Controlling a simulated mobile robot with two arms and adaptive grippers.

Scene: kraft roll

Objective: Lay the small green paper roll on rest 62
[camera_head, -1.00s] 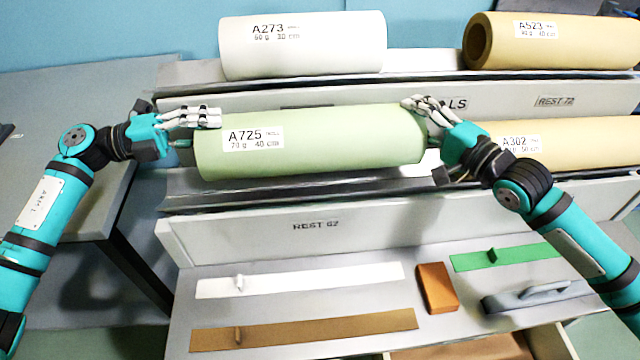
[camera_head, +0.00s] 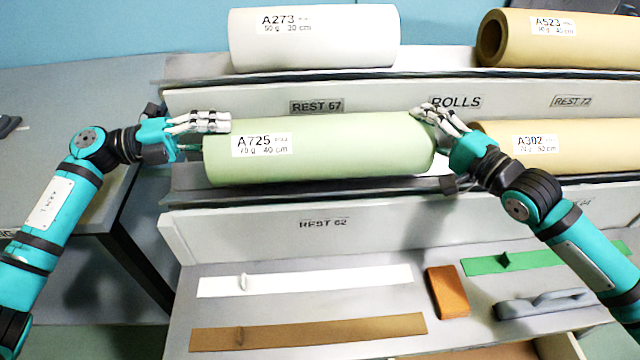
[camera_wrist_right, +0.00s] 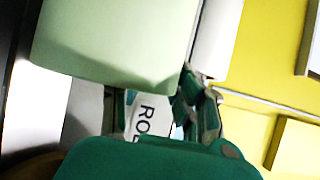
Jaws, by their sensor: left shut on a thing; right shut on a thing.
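The green paper roll (camera_head: 330,158), labelled A725, 40 cm, lies level above the front shelf marked REST 62 (camera_head: 323,223). I cannot tell whether it touches the rest. My left gripper (camera_head: 205,124) is shut on its left end, fingers over the top edge. My right gripper (camera_head: 430,125) is shut on its right end. In the right wrist view the green roll (camera_wrist_right: 110,40) fills the upper left, with the right gripper's fingers (camera_wrist_right: 200,105) at its end. The undersides of both grips are hidden.
A white roll A273 (camera_head: 315,40) lies on the back shelf, REST 67, with brown roll A523 (camera_head: 560,40) to its right. Brown roll A302 (camera_head: 570,135) lies right of my right gripper. White, brown and green strips, an orange block (camera_head: 446,291) and a grey handled tool (camera_head: 545,303) lie in front.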

